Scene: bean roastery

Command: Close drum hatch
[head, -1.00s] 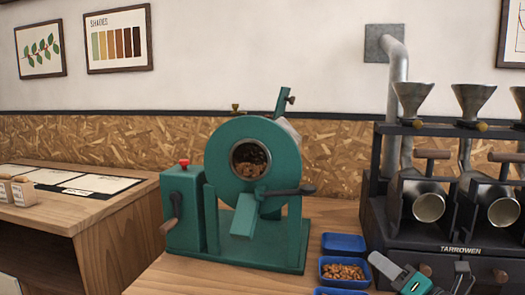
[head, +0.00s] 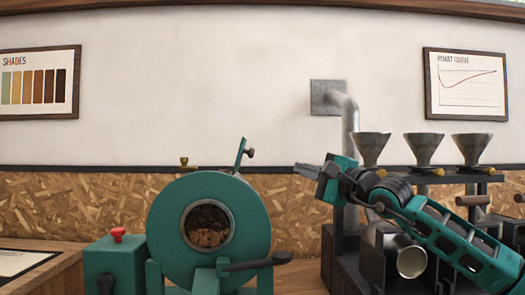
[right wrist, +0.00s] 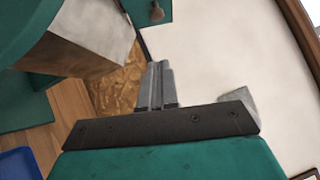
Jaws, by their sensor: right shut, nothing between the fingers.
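The teal drum (head: 257,225) of the roaster stands on the table, its round front opening showing dark beans inside. The drum hatch (head: 240,152), a thin teal flap with a small knob (head: 250,153), stands up and open above the drum's upper right. In the right wrist view, the hatch's knob (right wrist: 157,12) shows at the top, right of the drum (right wrist: 30,25). My right gripper (head: 304,169) is raised to the right of the hatch, pointing left, apart from it. Its fingers (right wrist: 157,84) are together and empty. My left gripper is out of view.
A black stand with metal funnels (head: 371,148) and small metal drums (head: 410,262) is at the right, partly behind my right arm. A grey duct (head: 349,118) runs up to the wall. A black handle (head: 258,262) sticks out at the roaster's front. Open air lies between gripper and hatch.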

